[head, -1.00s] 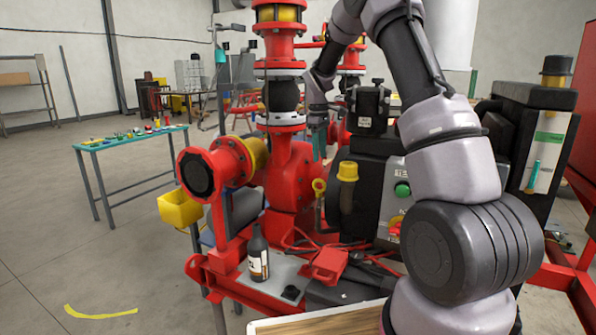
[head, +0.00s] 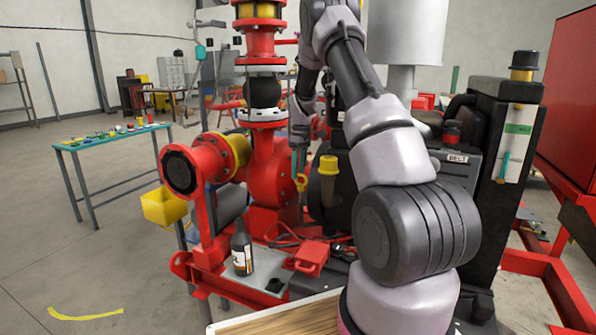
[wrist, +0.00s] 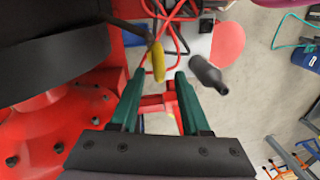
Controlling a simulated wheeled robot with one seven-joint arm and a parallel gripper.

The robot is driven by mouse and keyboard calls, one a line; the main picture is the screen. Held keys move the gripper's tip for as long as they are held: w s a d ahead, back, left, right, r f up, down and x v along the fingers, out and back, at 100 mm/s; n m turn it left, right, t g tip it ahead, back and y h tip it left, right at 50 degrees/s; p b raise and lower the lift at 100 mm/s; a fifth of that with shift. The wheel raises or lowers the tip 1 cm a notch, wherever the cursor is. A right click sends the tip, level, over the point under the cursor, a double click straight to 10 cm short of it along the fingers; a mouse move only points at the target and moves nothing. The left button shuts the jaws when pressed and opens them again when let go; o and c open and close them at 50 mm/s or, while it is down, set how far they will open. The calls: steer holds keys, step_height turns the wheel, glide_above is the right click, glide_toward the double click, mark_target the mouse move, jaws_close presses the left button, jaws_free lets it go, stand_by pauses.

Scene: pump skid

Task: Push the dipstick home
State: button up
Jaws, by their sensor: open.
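The dipstick's yellow ring handle (head: 301,183) shows in the head view beside the red pump casing, left of a yellow-capped pipe (head: 328,165). In the wrist view the handle (wrist: 158,62) is seen nearly edge-on, beside a thin brown tube. My gripper (head: 298,158) points down just above the handle in the head view. In the wrist view its two green fingers (wrist: 160,76) are apart, with the handle lined up between and just beyond their tips. I cannot tell whether they touch it. How far the dipstick sits in its tube is hidden.
A dark bottle (head: 241,250) stands on the skid's front plate, near a red box (head: 312,257) and red hoses. The red pump body (head: 268,172) is close on the left of my gripper. A teal table (head: 110,140) stands far left, with open floor before it.

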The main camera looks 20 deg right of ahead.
jaws_close()
stand_by(1.4)
